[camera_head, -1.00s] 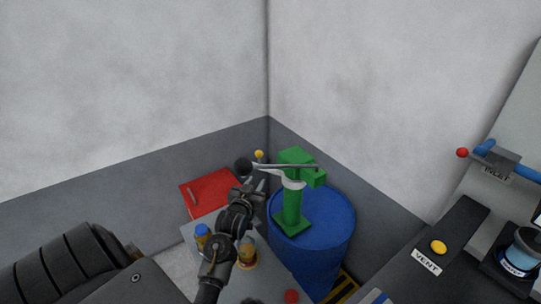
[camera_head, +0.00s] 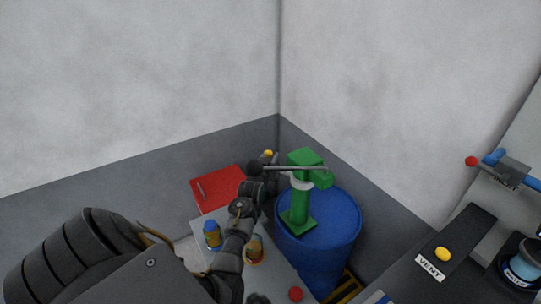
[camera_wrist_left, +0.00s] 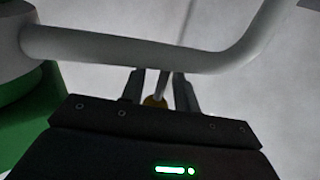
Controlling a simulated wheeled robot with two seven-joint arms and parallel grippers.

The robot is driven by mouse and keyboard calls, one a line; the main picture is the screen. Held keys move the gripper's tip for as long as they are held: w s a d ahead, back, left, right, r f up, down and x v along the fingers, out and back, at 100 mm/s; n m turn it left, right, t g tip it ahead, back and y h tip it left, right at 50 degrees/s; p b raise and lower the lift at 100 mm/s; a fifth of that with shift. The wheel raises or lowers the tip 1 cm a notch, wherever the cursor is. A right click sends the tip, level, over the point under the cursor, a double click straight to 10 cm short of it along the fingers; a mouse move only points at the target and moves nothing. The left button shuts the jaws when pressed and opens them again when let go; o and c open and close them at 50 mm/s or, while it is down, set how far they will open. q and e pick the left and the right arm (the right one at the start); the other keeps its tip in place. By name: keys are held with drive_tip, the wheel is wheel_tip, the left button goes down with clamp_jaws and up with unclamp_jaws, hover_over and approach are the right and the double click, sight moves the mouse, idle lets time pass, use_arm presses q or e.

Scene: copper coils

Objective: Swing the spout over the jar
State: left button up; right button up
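The green hand pump (camera_head: 300,205) stands on a blue drum (camera_head: 320,250). Its pale grey spout (camera_head: 296,181) is partly hidden behind my left arm; in the left wrist view the spout (camera_wrist_left: 120,48) crosses above the fingers and bends upward at the right. A thin peg with a yellow knob (camera_wrist_left: 153,101) shows between the fingers of my left gripper (camera_wrist_left: 160,88). The fingers stand apart, with gaps beside the peg. In the head view the yellow knob (camera_head: 268,153) is at the gripper's tip. An amber jar (camera_head: 254,250) stands on the grey table, partly hidden by my arm.
A blue-capped bottle (camera_head: 212,233) stands left of the jar. The pump's lever (camera_head: 295,168) ends in a black ball near my left gripper. A dark VENT console (camera_head: 440,260) is at the right. Walls meet behind the drum.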

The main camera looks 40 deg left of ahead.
use_arm(q)
drive_tip(key=shift+w+a, duration=0.15)
drive_tip(key=shift+w, duration=0.15)
drive_tip(key=shift+c, duration=0.4)
clamp_jaws()
